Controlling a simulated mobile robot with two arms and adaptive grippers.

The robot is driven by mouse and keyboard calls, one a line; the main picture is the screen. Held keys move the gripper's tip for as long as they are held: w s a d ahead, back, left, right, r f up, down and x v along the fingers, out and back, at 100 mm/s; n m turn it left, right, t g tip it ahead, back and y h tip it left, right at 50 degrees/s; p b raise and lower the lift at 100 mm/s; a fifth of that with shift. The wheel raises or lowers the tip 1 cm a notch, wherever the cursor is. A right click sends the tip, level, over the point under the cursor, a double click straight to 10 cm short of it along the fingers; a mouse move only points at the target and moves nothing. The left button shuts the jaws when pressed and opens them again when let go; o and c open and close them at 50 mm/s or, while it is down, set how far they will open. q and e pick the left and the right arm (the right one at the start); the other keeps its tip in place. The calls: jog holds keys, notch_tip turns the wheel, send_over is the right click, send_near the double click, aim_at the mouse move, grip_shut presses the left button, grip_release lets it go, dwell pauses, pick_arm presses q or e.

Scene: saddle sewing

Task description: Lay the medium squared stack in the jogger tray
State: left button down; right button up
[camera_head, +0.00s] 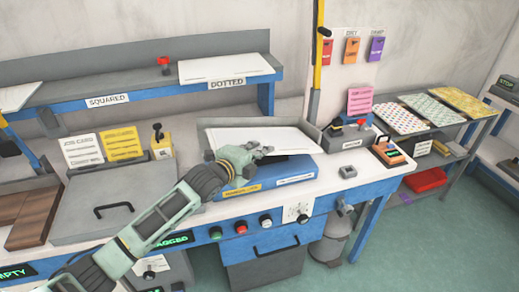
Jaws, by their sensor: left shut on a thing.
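A white paper stack (285,138) lies over the grey jogger tray (206,133) on the blue-fronted machine. I take it for the medium squared stack, but no ruling shows on it. My left gripper (264,151) reaches in from the lower left and is shut on the stack's near left edge. The fingers and wrist hide part of that edge and of the tray. I cannot tell whether the stack rests fully on the tray floor. My right gripper is out of view.
A shelf behind carries the SQUARED label (108,100) and the DOTTED label (227,83), with a white stack (224,68) above the latter. A stamp-like block (388,152) stands right.

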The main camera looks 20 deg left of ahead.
pick_arm(q)
jog(key=c, duration=1.8)
grip_release()
jog(key=shift+r, duration=0.1)
jog(key=shift+c, duration=0.2)
